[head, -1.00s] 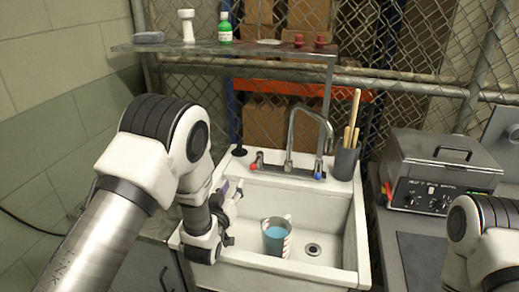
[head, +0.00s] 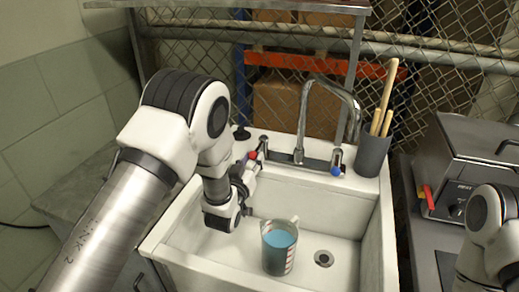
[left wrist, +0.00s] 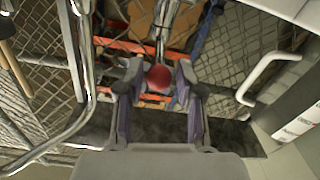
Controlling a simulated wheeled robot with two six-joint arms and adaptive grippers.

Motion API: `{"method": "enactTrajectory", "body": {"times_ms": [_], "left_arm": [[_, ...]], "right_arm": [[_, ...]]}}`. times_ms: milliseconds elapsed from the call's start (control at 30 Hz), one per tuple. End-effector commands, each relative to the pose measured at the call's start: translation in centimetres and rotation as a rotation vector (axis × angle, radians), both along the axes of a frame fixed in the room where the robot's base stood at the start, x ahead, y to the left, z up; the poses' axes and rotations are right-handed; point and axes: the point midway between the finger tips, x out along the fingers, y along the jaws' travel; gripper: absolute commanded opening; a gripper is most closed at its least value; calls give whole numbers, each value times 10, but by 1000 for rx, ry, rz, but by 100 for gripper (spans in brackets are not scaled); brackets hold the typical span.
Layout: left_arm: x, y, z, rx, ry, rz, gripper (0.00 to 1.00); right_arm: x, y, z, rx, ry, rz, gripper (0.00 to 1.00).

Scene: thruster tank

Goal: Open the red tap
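The red tap (head: 252,155) is a small red knob at the left end of the chrome faucet base on the sink's back ledge. It also shows in the left wrist view (left wrist: 158,79), between the fingertips. My left gripper (head: 247,172) is just in front of and below the red tap in the head view. In the left wrist view the left gripper (left wrist: 157,82) has its two fingers apart, one on each side of the red knob. I cannot tell whether they touch it. My right gripper is out of view; only part of my right arm shows.
A white sink (head: 205,255) holds a cup of blue liquid (head: 279,246). The curved faucet spout (head: 330,85), the blue tap (head: 336,170) and a grey holder with wooden sticks (head: 372,153) stand to the right. A metal box appliance (head: 470,150) is farther right.

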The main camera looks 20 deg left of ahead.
Motion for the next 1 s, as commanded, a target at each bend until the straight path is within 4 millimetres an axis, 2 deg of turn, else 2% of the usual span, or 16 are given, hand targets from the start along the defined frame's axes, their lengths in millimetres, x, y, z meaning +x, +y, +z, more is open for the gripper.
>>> {"method": "enactTrajectory", "body": {"times_ms": [200, 300, 600, 667, 700, 1000], "left_arm": [[43, -1, 3, -1, -3, 1, 36], [56, -1, 2, 0, -1, 0, 36], [62, -1, 1, 0, 0, 0, 36], [62, -1, 1, 0, 0, 0, 15], [62, -1, 1, 0, 0, 0, 1], [62, -1, 1, 0, 0, -4, 0]], "right_arm": [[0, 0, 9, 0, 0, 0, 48], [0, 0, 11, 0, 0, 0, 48], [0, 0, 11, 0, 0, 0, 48], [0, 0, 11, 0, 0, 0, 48], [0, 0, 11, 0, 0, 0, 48], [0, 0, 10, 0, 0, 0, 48]]}}
